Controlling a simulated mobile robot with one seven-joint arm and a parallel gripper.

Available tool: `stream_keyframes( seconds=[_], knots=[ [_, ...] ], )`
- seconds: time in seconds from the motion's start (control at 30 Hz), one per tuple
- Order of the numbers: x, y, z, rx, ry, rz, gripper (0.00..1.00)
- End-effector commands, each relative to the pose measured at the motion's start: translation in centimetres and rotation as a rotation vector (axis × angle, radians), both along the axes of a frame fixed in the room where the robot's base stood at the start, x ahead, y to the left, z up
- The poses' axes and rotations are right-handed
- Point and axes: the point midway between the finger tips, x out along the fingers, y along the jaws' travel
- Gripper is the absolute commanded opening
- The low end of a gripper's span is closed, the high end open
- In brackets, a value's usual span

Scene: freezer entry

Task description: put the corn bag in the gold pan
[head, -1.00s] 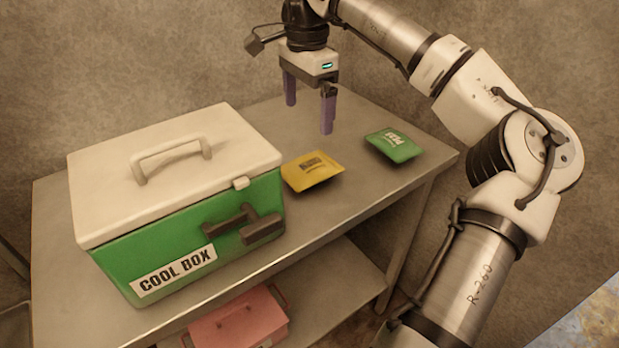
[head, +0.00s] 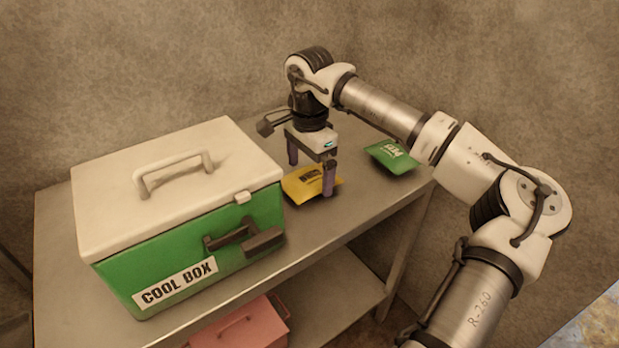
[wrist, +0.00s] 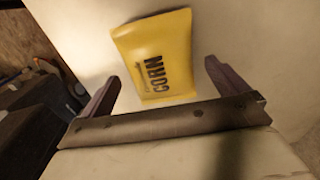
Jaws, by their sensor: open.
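The yellow corn bag (head: 306,186) lies flat on the metal table, just right of the cool box. In the wrist view the corn bag (wrist: 155,57) shows its CORN print, ahead of and between the two fingers. My gripper (head: 311,177) is open and low over the bag, with one finger on each side of it in the head view. In the wrist view my gripper (wrist: 160,85) is empty. I cannot tell whether the fingers touch the bag or table. No gold pan is in view.
A green cool box (head: 170,255) with a white lid fills the table's left. A green bag (head: 392,157) lies to the right. A pink box (head: 243,328) sits on the lower shelf. The metal table (head: 345,225) has bare room in front of the bags.

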Motion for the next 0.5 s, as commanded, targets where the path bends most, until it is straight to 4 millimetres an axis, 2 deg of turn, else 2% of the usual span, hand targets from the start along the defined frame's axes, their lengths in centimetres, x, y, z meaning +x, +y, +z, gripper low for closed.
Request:
stream_keyframes(
  seconds=[0.13, 0.37, 0.5],
  knots=[
    [0.0, 0.0, -1.8, 0.001, 0.001, 0.001, 0.99],
    [0.0, 0.0, -2.1, 0.000, -0.001, 0.000, 0.99],
    [0.0, 0.0, -2.1, 0.000, -0.001, -0.001, 0.81]
  ],
)
